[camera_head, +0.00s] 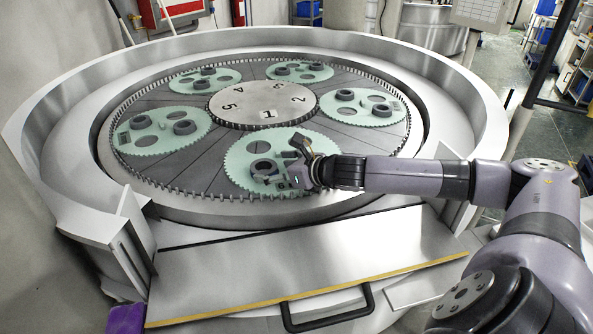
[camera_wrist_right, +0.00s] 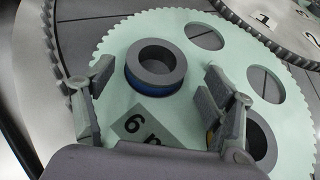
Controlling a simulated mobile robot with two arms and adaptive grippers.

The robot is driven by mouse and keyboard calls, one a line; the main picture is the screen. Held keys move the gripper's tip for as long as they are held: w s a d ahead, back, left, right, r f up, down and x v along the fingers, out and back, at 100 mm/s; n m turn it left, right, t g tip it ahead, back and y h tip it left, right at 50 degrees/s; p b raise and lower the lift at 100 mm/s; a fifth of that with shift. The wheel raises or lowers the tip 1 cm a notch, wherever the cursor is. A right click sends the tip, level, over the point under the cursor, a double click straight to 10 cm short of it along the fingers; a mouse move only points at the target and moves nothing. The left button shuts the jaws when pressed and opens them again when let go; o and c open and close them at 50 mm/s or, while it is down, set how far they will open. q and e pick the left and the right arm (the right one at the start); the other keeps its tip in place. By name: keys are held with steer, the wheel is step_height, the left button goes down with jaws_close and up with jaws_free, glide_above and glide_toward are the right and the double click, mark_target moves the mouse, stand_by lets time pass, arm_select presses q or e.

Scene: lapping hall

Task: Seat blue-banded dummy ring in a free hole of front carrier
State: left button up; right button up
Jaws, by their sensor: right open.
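The front carrier (camera_head: 236,158) is a pale green toothed disc on the grey lapping plate. It also fills the right wrist view (camera_wrist_right: 115,40). The blue-banded ring (camera_wrist_right: 157,66) is dark grey, upright on the carrier, its blue band showing low on its side. I cannot tell whether it sits in a hole. Two free holes (camera_wrist_right: 205,36) (camera_wrist_right: 265,85) show beyond it. Another dark ring (camera_wrist_right: 258,140) is partly hidden by a finger, with a bit of yellow beside it. My right gripper (camera_head: 287,166) is open, its fingers on either side of the blue-banded ring. My left gripper is not seen.
Several other green carriers with dark rings lie around the numbered centre disc (camera_head: 268,102). A toothed rim and a high pale wall (camera_head: 60,125) surround the plate. A flat metal shelf (camera_head: 300,255) with a black handle (camera_head: 330,318) is in front. A printed label (camera_wrist_right: 145,128) lies on the front carrier.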

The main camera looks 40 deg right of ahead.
steer(key=b+v, duration=0.5)
steer(key=v, duration=0.1)
steer(key=shift+s+r, duration=0.2)
steer(key=shift+b+v, duration=0.8)
steer(key=shift+v, duration=0.8)
steer(key=shift+w+a+r, duration=0.1)
